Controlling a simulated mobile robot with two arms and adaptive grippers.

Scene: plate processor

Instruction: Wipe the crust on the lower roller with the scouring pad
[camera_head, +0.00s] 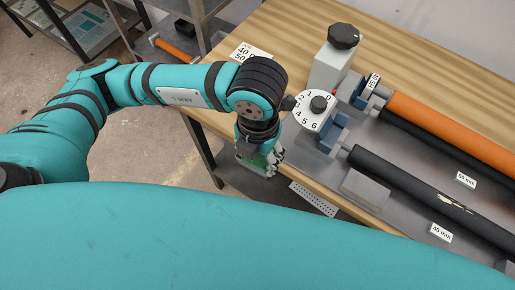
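The lower roller (405,178) is a long black cylinder at the right, running from the middle of the bench toward the lower right. A pale, flaky crust patch (455,203) shows on its upper surface. My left gripper (263,162) hangs at the bench's left edge, left of the numbered dial and well apart from the crust. Something green shows at its fingers; it may be the scouring pad, but it is small and partly hidden. I cannot tell whether the fingers are shut on it. My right gripper is not in view.
An orange roller (450,127) with a black one beside it lies behind the lower roller. A white numbered dial (313,112) and a grey post with a black knob (343,37) stand near my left gripper. The wooden bench top (420,55) is clear at the back.

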